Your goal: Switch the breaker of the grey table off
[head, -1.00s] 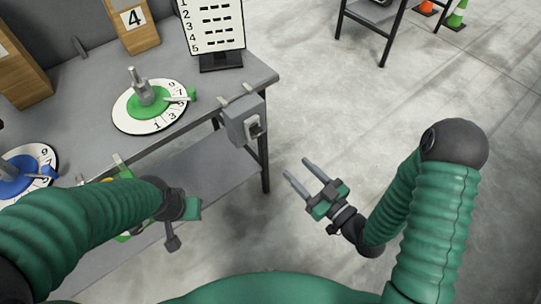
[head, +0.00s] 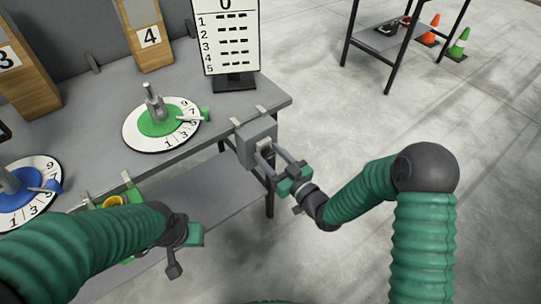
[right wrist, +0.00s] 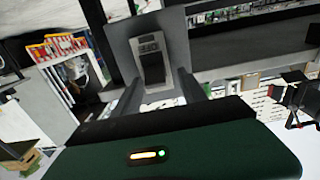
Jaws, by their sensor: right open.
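The breaker is a grey box (head: 256,139) fixed to the front right edge of the grey table (head: 100,118). In the right wrist view its dark rocker switch (right wrist: 151,62) sits on a light plate, ahead of and between my fingers. My right gripper (head: 270,157) is open, with its fingertips close to the breaker's face; I cannot tell whether they touch it. The fingers also show in the right wrist view (right wrist: 158,92). My left arm (head: 95,245) lies at the lower left, and its fingers cannot be made out clearly.
A green dial (head: 160,125) and a blue dial (head: 22,190) stand on the table. A numbered board (head: 230,40) and wooden blocks stand behind. A black-framed table (head: 385,35) and cones (head: 459,44) are at the back right. The floor at right is clear.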

